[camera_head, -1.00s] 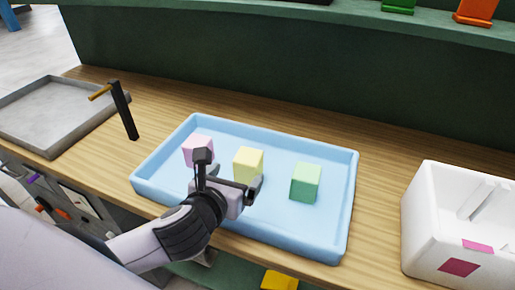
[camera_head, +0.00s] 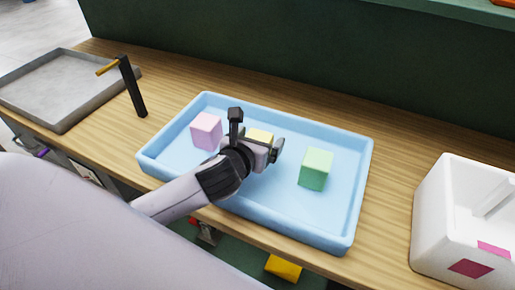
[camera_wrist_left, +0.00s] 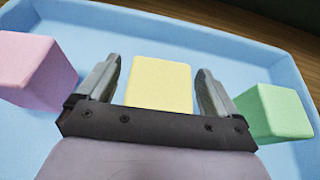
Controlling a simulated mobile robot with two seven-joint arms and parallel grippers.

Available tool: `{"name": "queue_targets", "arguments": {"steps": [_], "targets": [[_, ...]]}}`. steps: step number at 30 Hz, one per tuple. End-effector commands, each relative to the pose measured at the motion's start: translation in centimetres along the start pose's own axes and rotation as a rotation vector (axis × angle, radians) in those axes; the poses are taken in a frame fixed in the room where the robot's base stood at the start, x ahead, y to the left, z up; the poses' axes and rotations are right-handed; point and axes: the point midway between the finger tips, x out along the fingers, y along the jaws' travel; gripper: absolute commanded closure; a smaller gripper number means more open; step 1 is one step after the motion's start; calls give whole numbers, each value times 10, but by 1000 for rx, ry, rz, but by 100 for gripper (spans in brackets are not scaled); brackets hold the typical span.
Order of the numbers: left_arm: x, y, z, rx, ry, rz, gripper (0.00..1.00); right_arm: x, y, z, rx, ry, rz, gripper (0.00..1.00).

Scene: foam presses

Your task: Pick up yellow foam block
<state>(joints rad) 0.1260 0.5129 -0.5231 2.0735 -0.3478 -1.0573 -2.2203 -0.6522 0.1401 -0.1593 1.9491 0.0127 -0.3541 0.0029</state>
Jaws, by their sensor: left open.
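The yellow foam block (camera_head: 261,135) sits in the blue tray (camera_head: 340,222) between a pink and a green block. In the head view my left gripper (camera_head: 262,145) covers most of it. In the left wrist view the yellow block (camera_wrist_left: 160,82) lies between the two fingers of my open left gripper (camera_wrist_left: 156,85), with a gap on each side. The pink block (camera_head: 206,131) is to its left and the green block (camera_head: 316,169) to its right. My right gripper is not seen.
A grey tray (camera_head: 55,118) and a black post with a yellow handle (camera_head: 132,85) stand at the left of the wooden counter (camera_head: 385,190). A white box with pink patches (camera_head: 432,215) stands at the right. A green wall (camera_head: 300,60) rises behind.

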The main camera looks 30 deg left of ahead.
Motion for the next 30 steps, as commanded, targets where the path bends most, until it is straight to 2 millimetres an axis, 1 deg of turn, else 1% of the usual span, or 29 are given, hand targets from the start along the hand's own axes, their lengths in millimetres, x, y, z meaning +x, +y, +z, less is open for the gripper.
{"name": "queue_targets", "arguments": {"steps": [6,7,8,9,12,23,26,28,30], "targets": [[1,0,0,0,-1,0,6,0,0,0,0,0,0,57],[1,0,0,0,-1,0,10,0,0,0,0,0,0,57],[1,0,0,0,-1,0,19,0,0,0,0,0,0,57],[1,0,0,0,0,0,32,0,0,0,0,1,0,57],[1,0,0,0,0,0,61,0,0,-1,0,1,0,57],[0,0,3,0,-1,0,61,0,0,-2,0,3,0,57],[-3,0,10,0,-2,0,61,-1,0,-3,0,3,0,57],[-6,0,18,0,-3,-1,61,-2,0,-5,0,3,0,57],[-10,0,29,1,-6,0,61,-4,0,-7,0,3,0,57]]}}
